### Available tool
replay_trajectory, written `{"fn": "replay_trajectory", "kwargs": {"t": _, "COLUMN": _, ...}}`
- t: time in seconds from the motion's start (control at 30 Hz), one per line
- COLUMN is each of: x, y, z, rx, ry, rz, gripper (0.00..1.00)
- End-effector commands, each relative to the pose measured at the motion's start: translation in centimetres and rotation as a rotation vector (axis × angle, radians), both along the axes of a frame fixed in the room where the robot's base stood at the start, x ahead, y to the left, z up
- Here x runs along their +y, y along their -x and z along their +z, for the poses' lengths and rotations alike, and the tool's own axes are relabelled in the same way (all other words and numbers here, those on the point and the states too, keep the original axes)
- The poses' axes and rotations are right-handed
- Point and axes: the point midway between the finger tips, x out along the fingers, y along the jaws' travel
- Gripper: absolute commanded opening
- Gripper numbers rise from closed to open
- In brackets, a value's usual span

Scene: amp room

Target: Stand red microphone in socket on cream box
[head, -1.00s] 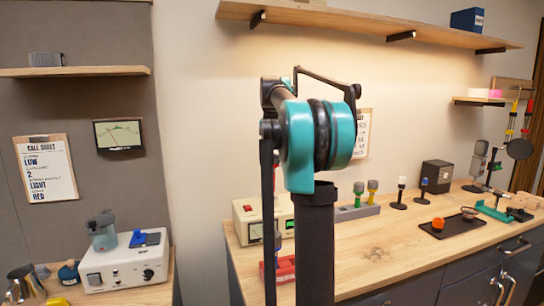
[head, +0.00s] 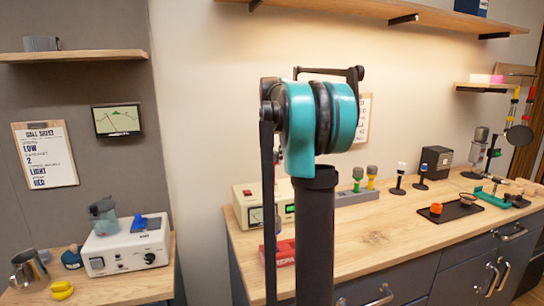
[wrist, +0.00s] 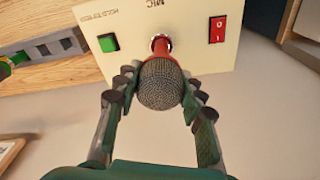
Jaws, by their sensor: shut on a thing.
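The red microphone (wrist: 158,81) has a round grey mesh head and a red body. In the wrist view its head faces me and its red body points at the chrome-ringed socket (wrist: 160,42) under the letters MIC. The body's far end meets or overlaps the ring; I cannot tell how deep it sits. The socket is on the cream box (wrist: 133,62), which also shows partly behind my arm in the head view (head: 243,201). My gripper (wrist: 158,92) has its fingers on both sides of the microphone, shut on it. The head view hides the gripper behind my arm.
The box face has a green button (wrist: 108,42) and a red switch (wrist: 217,29). A grey rack (head: 352,196) with green and yellow microphones stands beside it. A red case (head: 285,252) lies in front. Clear wooden counter (head: 375,238) extends right of my arm.

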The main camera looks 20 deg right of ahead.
Motion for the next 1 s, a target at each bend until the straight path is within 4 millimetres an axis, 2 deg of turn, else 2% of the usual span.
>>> {"fn": "replay_trajectory", "kwargs": {"t": 0.23, "x": 0.0, "y": 0.0, "z": 0.0, "rx": 0.000, "ry": 0.000, "rz": 0.000, "gripper": 0.00}}
{"fn": "replay_trajectory", "kwargs": {"t": 0.27, "x": 0.0, "y": 0.0, "z": 0.0, "rx": 0.000, "ry": 0.000, "rz": 0.000, "gripper": 0.42}}
{"fn": "replay_trajectory", "kwargs": {"t": 0.43, "x": 0.0, "y": 0.0, "z": 0.0, "rx": 0.000, "ry": 0.000, "rz": 0.000, "gripper": 0.63}}
{"fn": "replay_trajectory", "kwargs": {"t": 0.77, "x": 0.0, "y": 0.0, "z": 0.2, "rx": 0.000, "ry": 0.000, "rz": 0.000, "gripper": 0.63}}
{"fn": "replay_trajectory", "kwargs": {"t": 0.87, "x": 0.0, "y": 0.1, "z": 1.0, "rx": 0.000, "ry": 0.000, "rz": 0.000, "gripper": 0.63}}
{"fn": "replay_trajectory", "kwargs": {"t": 1.0, "x": 0.2, "y": 0.4, "z": 3.3, "rx": 0.000, "ry": 0.000, "rz": 0.000, "gripper": 0.63}}
